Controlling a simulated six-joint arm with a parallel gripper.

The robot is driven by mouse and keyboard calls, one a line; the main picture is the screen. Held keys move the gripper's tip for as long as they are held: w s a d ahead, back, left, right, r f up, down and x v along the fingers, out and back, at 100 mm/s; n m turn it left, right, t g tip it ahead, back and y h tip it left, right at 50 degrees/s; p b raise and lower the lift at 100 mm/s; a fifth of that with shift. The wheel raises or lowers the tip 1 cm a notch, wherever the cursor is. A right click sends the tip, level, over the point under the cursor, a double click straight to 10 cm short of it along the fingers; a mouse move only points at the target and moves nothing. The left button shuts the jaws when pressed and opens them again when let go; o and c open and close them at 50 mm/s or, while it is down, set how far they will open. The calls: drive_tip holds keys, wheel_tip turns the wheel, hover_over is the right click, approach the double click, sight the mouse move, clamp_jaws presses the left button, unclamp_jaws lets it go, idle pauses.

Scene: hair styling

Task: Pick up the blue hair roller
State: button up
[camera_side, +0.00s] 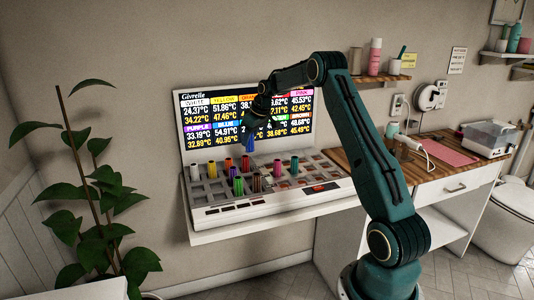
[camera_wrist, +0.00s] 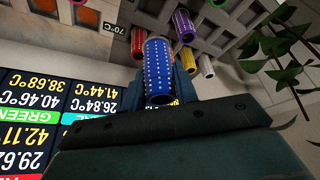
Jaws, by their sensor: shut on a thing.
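The blue hair roller is held up in front of the screen in the side view (camera_side: 249,143). It fills the middle of the wrist view (camera_wrist: 159,72) as a blue tube with pale dots. My gripper (camera_side: 252,131) is shut on it, and the roller hangs above the roller tray, clear of it.
The tray (camera_side: 222,213) below holds several upright rollers, including a white one (camera_side: 194,172) and a green one (camera_side: 239,186). A temperature screen (camera_side: 205,130) stands behind it. A plant (camera_side: 75,200) is at left. A wooden counter (camera_side: 440,160) is at right.

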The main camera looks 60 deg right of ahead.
wheel_tip(320, 180, up, 7)
drive_tip(key=shift+f, duration=0.1)
idle(0.7)
